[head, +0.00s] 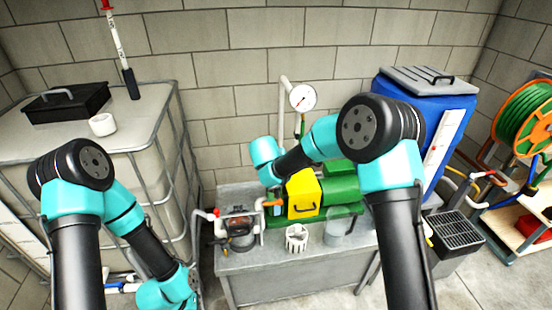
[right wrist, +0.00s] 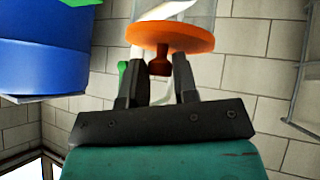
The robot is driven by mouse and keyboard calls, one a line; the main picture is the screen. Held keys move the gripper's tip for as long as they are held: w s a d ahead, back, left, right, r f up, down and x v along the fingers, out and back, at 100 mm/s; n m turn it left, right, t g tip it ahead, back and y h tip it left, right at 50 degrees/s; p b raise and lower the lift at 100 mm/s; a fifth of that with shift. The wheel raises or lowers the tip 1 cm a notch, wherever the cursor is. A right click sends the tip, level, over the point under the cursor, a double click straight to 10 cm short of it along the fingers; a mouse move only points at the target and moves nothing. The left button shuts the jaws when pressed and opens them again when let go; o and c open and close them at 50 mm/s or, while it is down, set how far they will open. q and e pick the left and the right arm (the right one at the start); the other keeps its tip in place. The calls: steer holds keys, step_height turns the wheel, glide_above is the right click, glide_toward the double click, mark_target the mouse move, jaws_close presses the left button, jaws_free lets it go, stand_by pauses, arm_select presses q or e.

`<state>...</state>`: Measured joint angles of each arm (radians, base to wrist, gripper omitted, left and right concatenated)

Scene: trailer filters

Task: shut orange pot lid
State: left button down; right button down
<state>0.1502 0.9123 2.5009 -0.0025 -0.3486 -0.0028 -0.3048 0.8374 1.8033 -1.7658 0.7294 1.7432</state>
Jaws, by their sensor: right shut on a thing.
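In the right wrist view my right gripper (right wrist: 160,75) is shut on the dark orange knob of a round orange lid (right wrist: 170,36). A clear see-through cylinder (right wrist: 185,10) shows directly behind the lid; whether the two touch I cannot tell. In the head view my right forearm reaches over the grey bench, and the gripper there is hidden. A small orange piece (head: 271,202) shows beside the pump assembly (head: 240,228), which has a dark body and white pipes. I cannot tell if it is the same lid. My left gripper is out of sight below the left arm.
The grey bench (head: 300,270) also holds a yellow box (head: 303,194), a green unit (head: 341,185), a white basket (head: 297,237) and a clear container (head: 337,231). A pressure gauge (head: 303,97) stands behind. A caged tank (head: 150,135) is left, a blue barrel (head: 405,100) right.

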steer(key=shift+s+f, duration=0.2)
steer(key=shift+f, duration=0.2)
steer(key=c, duration=0.9)
jaws_free()
steer(key=shift+c, duration=0.2)
steer(key=shift+s+a+r, duration=0.1)
steer(key=shift+s+a+r, duration=0.15)
steer(key=shift+r, duration=0.05)
steer(key=v, duration=1.7)
steer(key=shift+w+d+r, duration=0.2)
steer(key=shift+d+r, duration=0.05)
steer(key=shift+d, duration=0.1)
